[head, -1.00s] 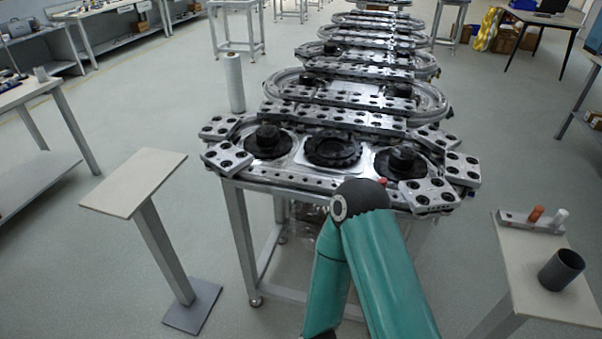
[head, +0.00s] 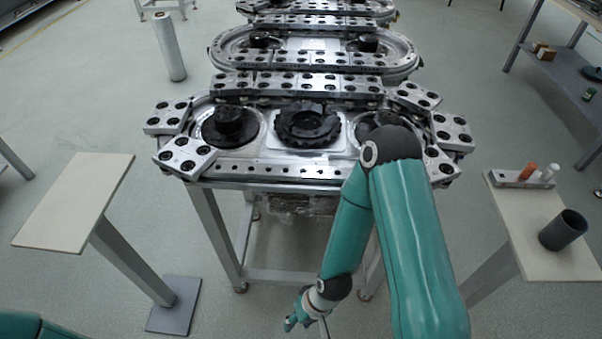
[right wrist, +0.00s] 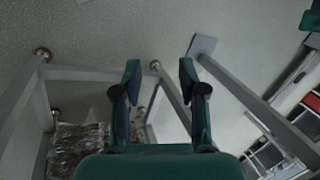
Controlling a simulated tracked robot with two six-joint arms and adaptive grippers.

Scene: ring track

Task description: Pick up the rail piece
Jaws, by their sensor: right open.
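Grey rail pieces with black round holes line the ring track (head: 235,177) on the metal table. One loose-angled rail piece (head: 187,157) sits at the near left corner, another (head: 167,117) just behind it. More rail pieces lie at the right end, such as one (head: 452,131); my right arm partly covers the nearest. My right gripper (head: 296,320) hangs low in front of the table, well below the track and apart from it. In the right wrist view it (right wrist: 160,72) is open and empty, facing the floor and table legs. My left gripper is out of view.
A bare beige stand (head: 75,200) is at the left. A stand at the right (head: 555,265) carries a dark cup (head: 563,230) and a small holder with orange and white pieces (head: 522,179). A white cylinder (head: 169,46) stands behind left. Table legs are near my right gripper.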

